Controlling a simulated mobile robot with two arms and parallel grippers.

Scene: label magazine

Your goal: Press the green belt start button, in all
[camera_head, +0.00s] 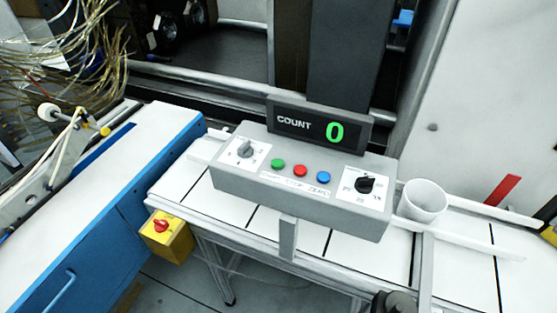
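The green button (278,164) is on the sloped top of a grey control box (230,181), left of a red button (300,171) and a blue button (324,177). A label strip (295,186) runs below the buttons; its small print is hard to read. A display (320,127) behind them reads COUNT and a green 0. A dark part (394,303) at the bottom edge, right of centre, appears to be the tip of my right arm, below and apart from the box. Its fingers cannot be made out. My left gripper is out of view.
The box has a left dial (245,150) and a black right dial (365,185). A white cup (422,201) stands right of it on the white belt (258,217). A yellow box with a red knob (161,226) is at the front left, beside a blue-sided bench (105,225).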

